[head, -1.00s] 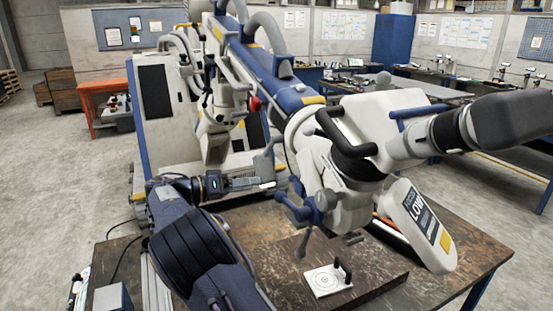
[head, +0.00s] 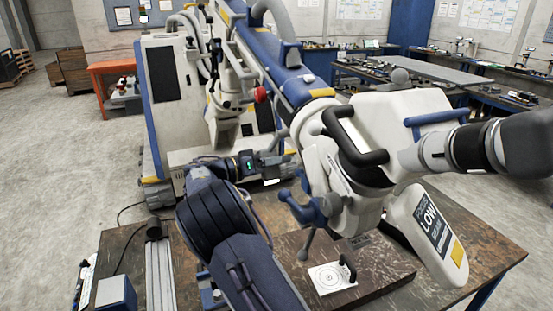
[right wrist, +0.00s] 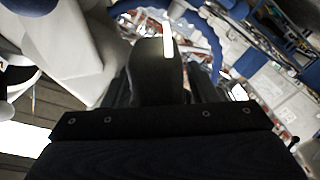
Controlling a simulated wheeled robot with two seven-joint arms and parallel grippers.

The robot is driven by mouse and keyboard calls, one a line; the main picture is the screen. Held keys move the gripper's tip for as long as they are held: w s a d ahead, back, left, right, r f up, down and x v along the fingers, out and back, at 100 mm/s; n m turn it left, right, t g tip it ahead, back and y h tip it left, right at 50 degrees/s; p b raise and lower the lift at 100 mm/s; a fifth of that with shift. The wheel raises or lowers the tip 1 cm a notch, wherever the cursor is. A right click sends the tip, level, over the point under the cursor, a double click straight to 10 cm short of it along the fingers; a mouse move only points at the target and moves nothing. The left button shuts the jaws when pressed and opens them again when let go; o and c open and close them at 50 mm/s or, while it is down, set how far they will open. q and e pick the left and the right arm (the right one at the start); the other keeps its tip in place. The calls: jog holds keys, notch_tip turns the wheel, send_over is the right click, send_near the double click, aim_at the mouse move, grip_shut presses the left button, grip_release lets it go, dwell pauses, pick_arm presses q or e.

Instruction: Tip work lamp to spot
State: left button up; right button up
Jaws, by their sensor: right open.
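A white card with a ringed round mark (head: 331,278) lies on the wooden bench, with a small black upright handle (head: 349,267) at its edge. No work lamp can be picked out with certainty. My right gripper (head: 284,165) is open, left of the microscope's blue knobs (head: 312,209), pointing right. A small bright white strip (head: 270,181) shows just below its fingers. In the right wrist view, a dark rounded shape (right wrist: 158,75) stands ahead of the gripper, with a bright white strip (right wrist: 168,35) above it; whether it is touched cannot be told. My left gripper is not in view.
The big white and blue microscope arm (head: 385,130) hangs over the bench at the right, its lower end labelled LOW (head: 430,225). A grey rod with a ball end (head: 304,252) hangs near the card. The bench (head: 480,240) is clear at its right end.

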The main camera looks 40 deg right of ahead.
jog(key=shift+c, duration=0.3)
grip_shut()
jog(key=shift+s+f+n+b, duration=0.1)
jog(key=shift+s+n+b, duration=0.3)
jog(key=shift+n, duration=0.1)
jog(key=shift+s+a+n, duration=0.2)
jog(key=shift+s+n, duration=0.2)
jog(key=shift+n, duration=0.3)
jog(key=n, duration=0.1)
jog(key=s+r+n, duration=0.1)
jog(key=shift+s+a+n, duration=0.2)
jog(key=shift+n, duration=0.1)
jog(key=shift+o, duration=0.3)
grip_release()
